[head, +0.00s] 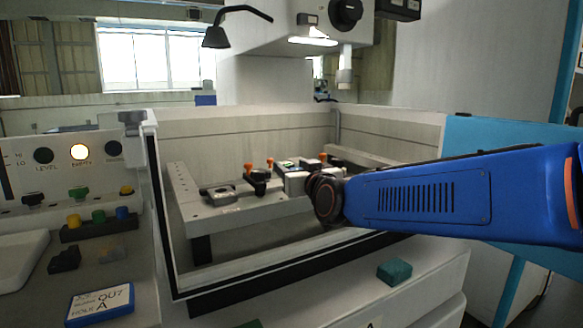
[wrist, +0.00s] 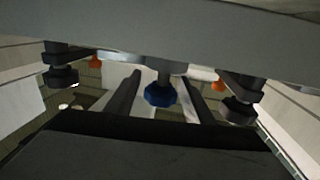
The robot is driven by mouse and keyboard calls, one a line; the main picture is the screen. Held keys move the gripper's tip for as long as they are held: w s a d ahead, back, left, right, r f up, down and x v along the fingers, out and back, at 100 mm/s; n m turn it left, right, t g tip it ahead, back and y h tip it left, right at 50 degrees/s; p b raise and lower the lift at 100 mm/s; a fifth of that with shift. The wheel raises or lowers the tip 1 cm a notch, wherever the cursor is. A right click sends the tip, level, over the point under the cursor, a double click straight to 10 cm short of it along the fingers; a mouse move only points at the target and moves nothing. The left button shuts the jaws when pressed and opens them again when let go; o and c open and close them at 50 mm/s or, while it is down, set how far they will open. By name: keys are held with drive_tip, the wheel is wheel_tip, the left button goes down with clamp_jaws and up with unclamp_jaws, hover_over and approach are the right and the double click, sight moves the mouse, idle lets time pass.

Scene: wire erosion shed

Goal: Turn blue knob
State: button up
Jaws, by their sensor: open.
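The blue knob (wrist: 160,95) shows in the middle of the wrist view, under a grey part it hangs from or is mounted on. My gripper (wrist: 161,78) is open, with one dark finger to the left of the knob and one to the right. Gaps show between the knob and both fingers; I cannot tell how far apart they are in depth. In the head view, my blue arm reaches in from the right over the tank, and its dark wrist hides the knob and the fingers.
Black clamps with orange knobs (wrist: 219,85) flank the fingers in the wrist view. In the head view, the work table (head: 185,190) carries clamps inside the open tank (head: 240,290). A machine head (head: 345,75) hangs above. A control panel (head: 62,155) stands left.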

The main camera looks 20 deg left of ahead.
drive_tip(key=shift+w+a, duration=0.25)
drive_tip(key=shift+w, duration=0.05)
drive_tip(key=c, duration=1)
drive_tip(key=shift+c, duration=0.2)
drive_tip(key=shift+s+a+r+n+g+y, duration=0.1)
drive_tip(key=shift+n+g+y, duration=0.4)
drive_tip(key=shift+g+y, duration=0.1)
drive_tip(key=shift+s+a+r+n+g+y, duration=0.1)
drive_tip(key=shift+n+g+y, duration=0.4)
drive_tip(key=shift+y, duration=0.1)
drive_tip(key=shift+s+g, duration=0.1)
drive_tip(key=shift+g, duration=0.2)
drive_tip(key=shift+f, duration=0.1)
drive_tip(key=o, duration=1)
drive_tip(key=shift+o, duration=0.2)
drive_tip(key=shift+s+d, duration=0.1)
